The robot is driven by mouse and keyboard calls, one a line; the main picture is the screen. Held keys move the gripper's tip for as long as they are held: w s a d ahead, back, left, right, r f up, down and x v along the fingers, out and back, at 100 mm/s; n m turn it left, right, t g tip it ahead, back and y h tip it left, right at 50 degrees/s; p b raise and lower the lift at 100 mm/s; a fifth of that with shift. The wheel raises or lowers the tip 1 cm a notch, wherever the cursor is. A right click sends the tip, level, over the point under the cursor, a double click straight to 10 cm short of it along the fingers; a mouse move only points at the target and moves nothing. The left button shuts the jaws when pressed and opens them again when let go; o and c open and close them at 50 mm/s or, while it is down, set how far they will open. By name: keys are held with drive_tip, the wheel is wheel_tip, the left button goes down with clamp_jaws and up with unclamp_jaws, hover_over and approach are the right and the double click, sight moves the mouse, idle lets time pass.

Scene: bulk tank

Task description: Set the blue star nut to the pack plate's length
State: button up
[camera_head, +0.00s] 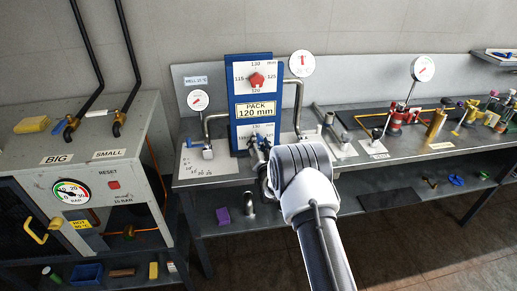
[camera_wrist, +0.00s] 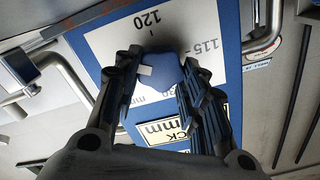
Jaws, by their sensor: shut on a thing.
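The blue star nut (camera_wrist: 177,72) shows in the wrist view as a dark blue rounded shape on a white dial plate (camera_wrist: 222,30). My gripper (camera_wrist: 165,68) is shut on it, with a finger on each side. A small pale tab (camera_wrist: 145,70) shows beside the nut. The dial marks 120 and 115 are readable; which mark the nut stands at I cannot tell. In the head view the pack plate (camera_head: 256,110) reads "PACK 120 mm" on the blue panel (camera_head: 239,90). My gripper (camera_head: 262,146) covers the nut and much of the lower dial (camera_head: 265,129) there.
A red star nut (camera_head: 257,80) sits on the upper dial above the pack plate. Bent pipes and gauges (camera_head: 198,100) flank the panel. A grey cabinet (camera_head: 60,160) stands at the left. The bench at the right carries red and brass valves (camera_head: 436,124).

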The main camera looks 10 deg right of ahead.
drive_tip(key=m+b, duration=0.1)
drive_tip(key=m, duration=0.4)
drive_tip(key=shift+d+f+b, duration=0.1)
drive_tip(key=shift+b, duration=0.25)
drive_tip(key=m, duration=0.6)
drive_tip(key=shift+m, duration=0.3)
drive_tip(key=o, duration=1.1)
drive_tip(key=shift+f, duration=0.1)
drive_tip(key=shift+c, duration=0.2)
drive_tip(key=s, duration=1.2)
